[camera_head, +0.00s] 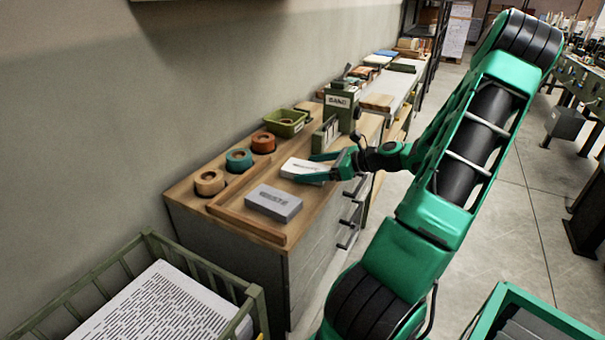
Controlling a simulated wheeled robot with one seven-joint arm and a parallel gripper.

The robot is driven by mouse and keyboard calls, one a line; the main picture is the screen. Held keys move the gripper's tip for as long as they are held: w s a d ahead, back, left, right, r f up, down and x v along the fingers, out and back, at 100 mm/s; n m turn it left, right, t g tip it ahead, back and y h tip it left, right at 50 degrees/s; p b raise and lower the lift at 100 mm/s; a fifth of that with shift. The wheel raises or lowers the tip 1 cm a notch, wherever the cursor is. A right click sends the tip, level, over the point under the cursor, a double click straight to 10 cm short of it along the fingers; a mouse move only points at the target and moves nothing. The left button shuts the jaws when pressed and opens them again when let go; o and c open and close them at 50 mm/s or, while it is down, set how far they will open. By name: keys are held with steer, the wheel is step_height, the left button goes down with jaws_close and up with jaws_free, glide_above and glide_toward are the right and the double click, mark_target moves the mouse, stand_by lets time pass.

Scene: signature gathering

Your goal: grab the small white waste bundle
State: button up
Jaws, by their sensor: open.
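A small white bundle (298,168) with dark print lies on the wooden-topped cabinet (185,191), toward its right part. My gripper (314,168) reaches in from the right, low over the cabinet top. Its green fingers are open, one at the bundle's far side and one at its near side. The fingers cover the bundle's right part, and I cannot tell whether they touch it.
Tape rolls in tan (209,182), teal (239,160) and orange (263,143) stand along the wall side. A green tray (285,122) and a green device labelled BAND (341,104) stand behind. A railed cart (250,307) holds a large printed stack in front.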

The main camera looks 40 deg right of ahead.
steer(key=shift+c, duration=0.3)
steer(key=c, duration=1.2)
steer(key=shift+r, duration=0.1)
